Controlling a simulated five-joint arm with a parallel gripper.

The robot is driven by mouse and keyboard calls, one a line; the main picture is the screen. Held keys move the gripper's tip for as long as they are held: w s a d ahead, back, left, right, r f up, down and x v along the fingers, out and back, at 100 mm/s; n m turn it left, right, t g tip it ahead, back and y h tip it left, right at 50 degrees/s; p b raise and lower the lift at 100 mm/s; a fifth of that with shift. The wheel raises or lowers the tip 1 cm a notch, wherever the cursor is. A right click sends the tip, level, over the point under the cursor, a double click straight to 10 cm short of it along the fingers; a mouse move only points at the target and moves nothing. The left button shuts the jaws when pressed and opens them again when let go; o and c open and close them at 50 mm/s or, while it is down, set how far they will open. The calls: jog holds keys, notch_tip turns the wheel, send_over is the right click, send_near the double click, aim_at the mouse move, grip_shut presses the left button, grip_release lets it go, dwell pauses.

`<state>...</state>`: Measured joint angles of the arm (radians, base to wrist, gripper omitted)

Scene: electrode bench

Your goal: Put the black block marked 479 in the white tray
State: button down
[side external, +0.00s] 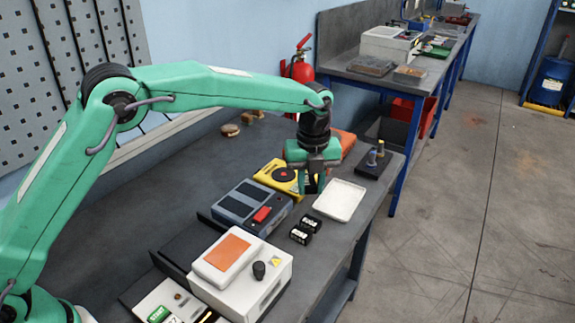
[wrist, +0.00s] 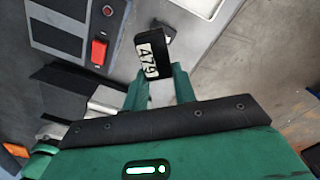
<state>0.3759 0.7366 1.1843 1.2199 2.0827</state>
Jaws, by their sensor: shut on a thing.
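The black block marked 479 (wrist: 150,55) is between my fingertips in the wrist view, its white label with black digits showing. My gripper (wrist: 158,82) is shut on it. In the side view my gripper (side external: 312,188) hangs just left of the white tray (side external: 341,200), above the bench, and the held block is hard to make out between the fingers. The tray is flat, shallow and empty. It also shows in part at the top of the wrist view (wrist: 192,6).
Two black blocks with white labels (side external: 305,231) lie on the bench in front of the tray. A grey unit with a red switch (side external: 252,207), a yellow meter (side external: 278,177) and a white box (side external: 240,278) stand to the left. A dark stand with posts (side external: 374,163) is behind the tray.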

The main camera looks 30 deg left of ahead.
jog(key=d+f+m, duration=0.1)
jog(key=d+m, duration=0.6)
jog(key=d, duration=0.2)
jog(key=shift+w, duration=0.3)
send_over(332, 212)
notch_tip(332, 212, down, 7)
jog(key=shift+f, duration=2)
jog(key=shift+f, duration=0.1)
